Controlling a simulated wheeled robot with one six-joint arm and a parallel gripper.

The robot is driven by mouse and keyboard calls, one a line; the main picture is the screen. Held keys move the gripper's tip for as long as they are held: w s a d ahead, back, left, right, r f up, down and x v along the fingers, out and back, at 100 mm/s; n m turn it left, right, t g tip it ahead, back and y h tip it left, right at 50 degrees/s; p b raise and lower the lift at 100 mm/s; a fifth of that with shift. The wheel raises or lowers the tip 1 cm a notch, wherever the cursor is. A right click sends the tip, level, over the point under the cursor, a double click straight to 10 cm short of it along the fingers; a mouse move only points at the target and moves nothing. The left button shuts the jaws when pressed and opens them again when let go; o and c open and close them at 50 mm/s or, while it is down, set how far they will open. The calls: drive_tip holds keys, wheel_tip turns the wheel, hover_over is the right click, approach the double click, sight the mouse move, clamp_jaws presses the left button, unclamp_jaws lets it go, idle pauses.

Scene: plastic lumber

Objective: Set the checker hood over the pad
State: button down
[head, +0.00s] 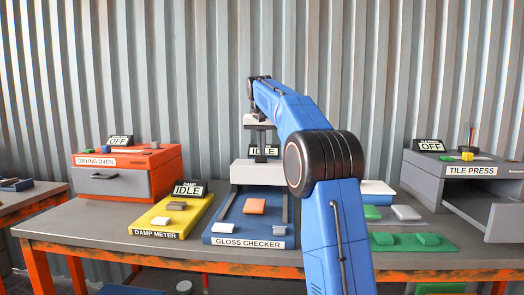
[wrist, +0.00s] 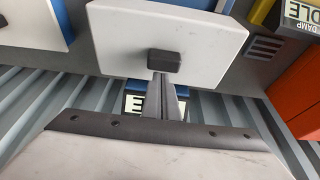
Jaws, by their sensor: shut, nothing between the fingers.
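The gloss checker (head: 249,240) is a blue bench unit with two dark side rails. Its white checker hood (head: 257,173) stands at the back end of the rails. An orange pad (head: 254,206) lies on the open bed in front of the hood, uncovered. My gripper (head: 262,145) is above the hood, pointing down, shut and empty. In the wrist view the hood (wrist: 120,38) has a black knob (wrist: 164,61). The shut fingertips (wrist: 163,77) appear right beside the knob; I cannot tell whether they touch it.
A white block (head: 222,227) and a grey block (head: 279,230) sit at the checker's front. The yellow damp meter (head: 165,222) stands left, with the drying oven (head: 127,170) beyond. Green pieces on a green mat (head: 411,243) and the tile press (head: 470,185) are right. The checker's sign reads IDLE.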

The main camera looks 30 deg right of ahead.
idle(0.3)
drive_tip(key=s+a, duration=1.1)
drive_tip(key=s, duration=0.5)
drive_tip(key=shift+s+f, duration=0.1)
drive_tip(key=shift+s, duration=0.05)
drive_tip(key=w+d, duration=0.2)
drive_tip(key=w, duration=0.2)
drive_tip(key=v, duration=1)
drive_tip(key=shift+s+d, duration=0.2)
drive_tip(key=shift+d, duration=0.05)
